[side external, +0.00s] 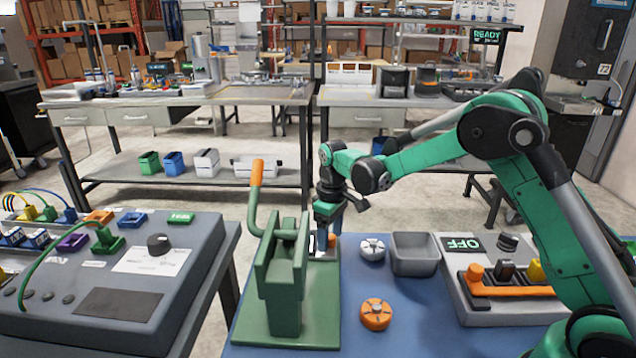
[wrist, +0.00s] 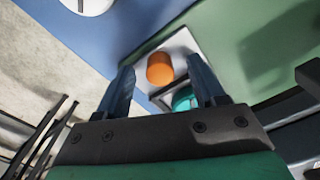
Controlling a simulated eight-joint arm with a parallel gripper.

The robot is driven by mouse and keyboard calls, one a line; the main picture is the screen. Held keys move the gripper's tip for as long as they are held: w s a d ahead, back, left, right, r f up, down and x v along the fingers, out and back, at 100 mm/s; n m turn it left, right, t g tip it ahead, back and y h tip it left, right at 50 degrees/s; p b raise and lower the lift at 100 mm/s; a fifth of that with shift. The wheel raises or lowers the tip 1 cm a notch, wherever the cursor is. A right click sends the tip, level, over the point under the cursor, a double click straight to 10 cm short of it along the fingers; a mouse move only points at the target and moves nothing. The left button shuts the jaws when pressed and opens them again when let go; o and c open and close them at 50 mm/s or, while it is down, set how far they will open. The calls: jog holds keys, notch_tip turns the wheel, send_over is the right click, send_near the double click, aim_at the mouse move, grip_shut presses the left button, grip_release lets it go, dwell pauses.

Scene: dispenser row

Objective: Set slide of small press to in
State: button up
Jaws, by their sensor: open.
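The small press is a green upright body (side external: 283,290) with a bent lever and orange grip (side external: 257,173), on a green base plate. Its slide, a light grey plate (wrist: 172,48), shows in the wrist view with an upright orange knob (wrist: 160,69). A dark recess beside the knob holds a teal round piece (wrist: 183,98), partly hidden by a finger. In the side view the slide is mostly hidden behind the press and my gripper; a bit of the orange knob (side external: 332,240) shows. My gripper (wrist: 159,64) is open above the slide, its fingers either side of the knob in the picture. Contact cannot be told.
Right of the press on the blue mat are a white round knob (side external: 372,248), an orange round piece (side external: 376,314) and a grey bin (side external: 415,254). A switch box with an OFF display (side external: 462,244) stands farther right. A grey console (side external: 110,270) is at left.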

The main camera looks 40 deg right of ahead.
grip_shut()
dwell(1.4)
